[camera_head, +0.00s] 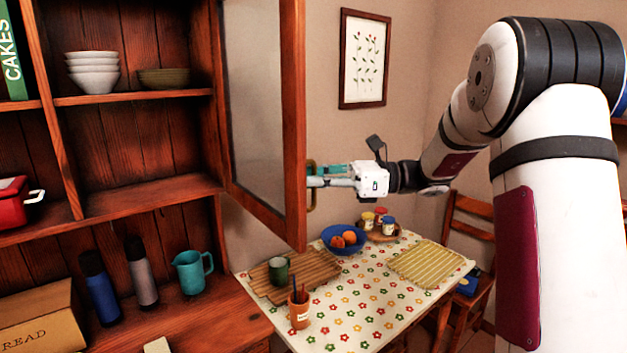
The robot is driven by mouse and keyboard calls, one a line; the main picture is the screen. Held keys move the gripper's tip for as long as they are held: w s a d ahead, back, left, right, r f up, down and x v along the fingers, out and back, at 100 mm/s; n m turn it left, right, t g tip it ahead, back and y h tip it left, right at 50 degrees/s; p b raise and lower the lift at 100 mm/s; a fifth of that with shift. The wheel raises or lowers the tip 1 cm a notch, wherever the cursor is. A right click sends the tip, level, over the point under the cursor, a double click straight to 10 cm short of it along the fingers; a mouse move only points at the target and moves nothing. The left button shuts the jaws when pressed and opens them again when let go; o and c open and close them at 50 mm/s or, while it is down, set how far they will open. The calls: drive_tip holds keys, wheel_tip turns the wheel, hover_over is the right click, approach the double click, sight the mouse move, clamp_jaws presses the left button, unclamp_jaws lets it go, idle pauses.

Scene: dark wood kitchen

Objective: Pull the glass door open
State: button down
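The glass door (258,95) is a wood-framed pane on the right side of the dark wood cabinet. It stands swung out from the cabinet, and the shelves to its left are exposed. A brass-coloured handle (311,186) shows at the outer edge of its frame. My gripper (318,177) reaches in from the right, with its teal fingers at the handle. The door frame and the small size hide the fingertips, so I cannot tell whether they are closed around the handle or only beside it.
A table with a flowered cloth (345,317) stands below the door, bearing a blue bowl (344,240) of fruit, several jars and a pencil cup (299,311). A teal pitcher (190,272) and two bottles stand on the cabinet counter. A chair (468,232) is behind the table.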

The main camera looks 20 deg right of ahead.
drive_tip(key=c, duration=2)
unclamp_jaws()
drive_tip(key=v, duration=1.2)
drive_tip(key=shift+s, duration=0.15)
